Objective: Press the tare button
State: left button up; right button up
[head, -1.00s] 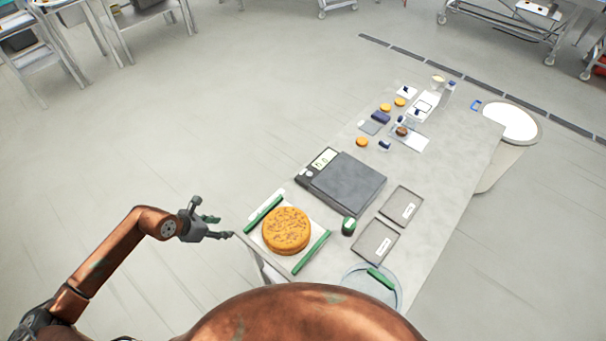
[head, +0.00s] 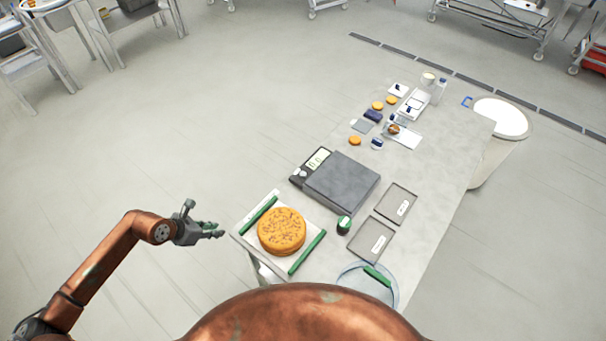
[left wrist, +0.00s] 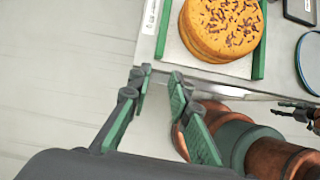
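A scale with a grey weighing plate (head: 342,183) stands on the table. Its dark front panel along the left side has a lit display (head: 318,160) and small pale buttons (head: 300,173); their labels are too small to read, so I cannot tell which one is tare. The plate is empty. My left gripper (head: 218,231) is off the table's left edge, left of the cake and well short of the scale. In the left wrist view its green-padded fingers (left wrist: 158,76) are partly open and empty. Part of what looks like my right gripper (left wrist: 308,116) shows at that view's right edge.
A round orange cake (head: 282,230) sits on a white board between two green strips, near the left gripper. Small items crowd the far end.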

pick_arm(q)
grip_shut()
dwell(1.2)
